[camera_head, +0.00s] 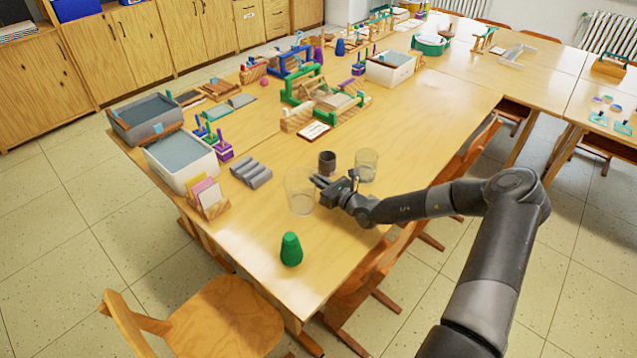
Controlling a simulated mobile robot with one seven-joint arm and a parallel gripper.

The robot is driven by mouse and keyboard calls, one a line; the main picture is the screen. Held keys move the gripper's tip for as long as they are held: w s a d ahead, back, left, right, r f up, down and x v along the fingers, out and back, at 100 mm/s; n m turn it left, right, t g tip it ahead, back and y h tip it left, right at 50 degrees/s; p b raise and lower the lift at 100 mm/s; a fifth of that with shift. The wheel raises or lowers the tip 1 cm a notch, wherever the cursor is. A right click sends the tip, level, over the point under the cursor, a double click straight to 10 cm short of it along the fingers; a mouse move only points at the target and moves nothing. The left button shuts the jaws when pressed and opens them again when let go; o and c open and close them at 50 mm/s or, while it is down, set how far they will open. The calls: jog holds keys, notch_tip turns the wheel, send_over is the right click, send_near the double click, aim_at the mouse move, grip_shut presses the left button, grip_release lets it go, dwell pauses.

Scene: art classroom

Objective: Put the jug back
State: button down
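A large clear glass vessel (299,197), which looks like the jug, stands upright on the wooden table (262,222) near its front end. A second, smaller clear glass (366,164) stands behind my gripper to the right. My gripper (322,184) reaches in from the right, low over the table, with its fingertips at the right side of the large glass vessel. I cannot tell whether the fingers touch it or how far apart they are. No handle or spout can be made out on either glass.
A dark cup (327,163) stands just behind my gripper. A green cone-like object (291,249) stands nearer the front edge. A grey ridged block (252,172), a card holder (208,200) and a white bin (181,160) are to the left. The table's front left is clear.

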jog(key=shift+f, duration=0.5)
jog(key=c, duration=1.5)
grip_release()
jog(key=shift+f, duration=0.15)
jog(key=shift+c, duration=0.2)
